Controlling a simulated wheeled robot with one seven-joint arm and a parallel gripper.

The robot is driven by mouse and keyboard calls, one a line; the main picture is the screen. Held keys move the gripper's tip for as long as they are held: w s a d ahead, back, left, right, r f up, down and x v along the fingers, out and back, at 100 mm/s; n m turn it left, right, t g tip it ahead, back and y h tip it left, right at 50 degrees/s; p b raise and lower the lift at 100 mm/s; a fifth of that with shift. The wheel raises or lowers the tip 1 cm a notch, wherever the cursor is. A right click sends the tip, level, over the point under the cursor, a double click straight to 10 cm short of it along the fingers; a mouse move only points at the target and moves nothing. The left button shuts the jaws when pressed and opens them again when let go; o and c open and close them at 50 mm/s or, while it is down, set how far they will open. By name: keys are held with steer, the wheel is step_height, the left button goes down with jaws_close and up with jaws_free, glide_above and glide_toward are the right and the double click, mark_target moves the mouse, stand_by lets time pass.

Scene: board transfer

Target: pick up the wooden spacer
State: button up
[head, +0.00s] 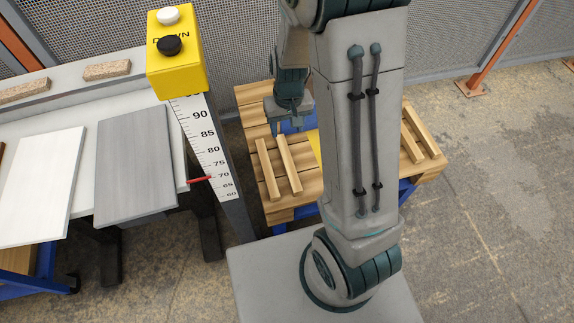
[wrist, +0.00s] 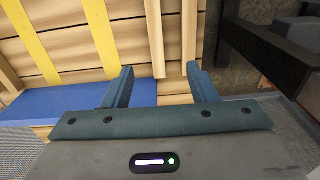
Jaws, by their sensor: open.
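Several wooden spacers lie on a stack of wooden boards. In the head view two narrow spacers, a left one (head: 267,168) and a right one (head: 289,164), lie side by side on the near left part. Two more (head: 422,131) lie at the right end. My gripper (head: 287,125) is above the stack, just behind the left pair, partly hidden by my arm. In the wrist view my gripper (wrist: 160,71) is open and empty. One spacer (wrist: 153,38) runs up the picture beyond the gap between the fingers. Another (wrist: 225,30) shows to the right, outside the fingers.
Yellow strips (wrist: 87,38) and a blue surface (wrist: 75,106) show at left in the wrist view. In the head view a yellow button box (head: 178,70) on a scaled post (head: 206,145) stands left of the stack. A table with a grey board (head: 135,165) is farther left.

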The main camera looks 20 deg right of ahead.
steer(key=b, duration=0.4)
glide_above(288, 161)
step_height(288, 161, down, 13)
steer(key=shift+f, duration=0.1)
step_height(288, 161, down, 5)
steer(key=shift+f+b, duration=0.1)
steer(key=shift+b, duration=0.85)
steer(key=c, duration=1.1)
